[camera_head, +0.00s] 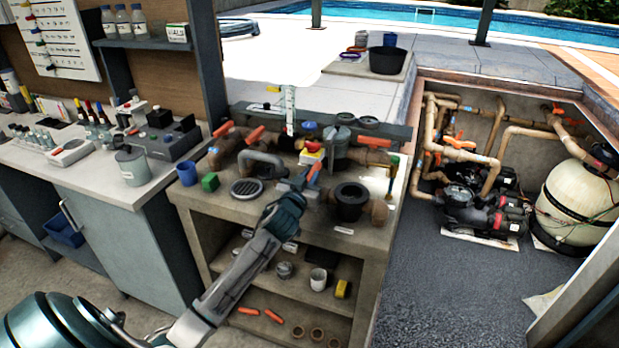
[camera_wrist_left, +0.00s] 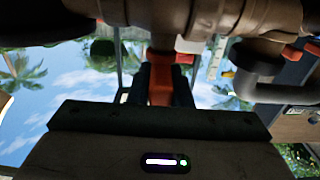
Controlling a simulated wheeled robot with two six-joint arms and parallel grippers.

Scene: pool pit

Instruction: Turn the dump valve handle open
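An orange valve handle (camera_head: 314,172) stands up at a slant from the brown pipework on the bench. My left gripper (camera_head: 303,180) reaches it from the front left, with the fingertips at the handle. In the left wrist view the orange handle (camera_wrist_left: 160,86) fills the gap between the two dark fingers, which look closed on its sides. Behind it in that view runs a thick brown pipe (camera_wrist_left: 200,16). No label shows which valve this is. My right gripper is in neither view.
More orange handles (camera_head: 256,135) sit on the pipes close by. A black round fitting (camera_head: 350,203), a drain grate (camera_head: 246,188), a green block (camera_head: 209,182) and a blue cup (camera_head: 187,173) stand on the bench (camera_head: 228,215). A pump pit lies to the right.

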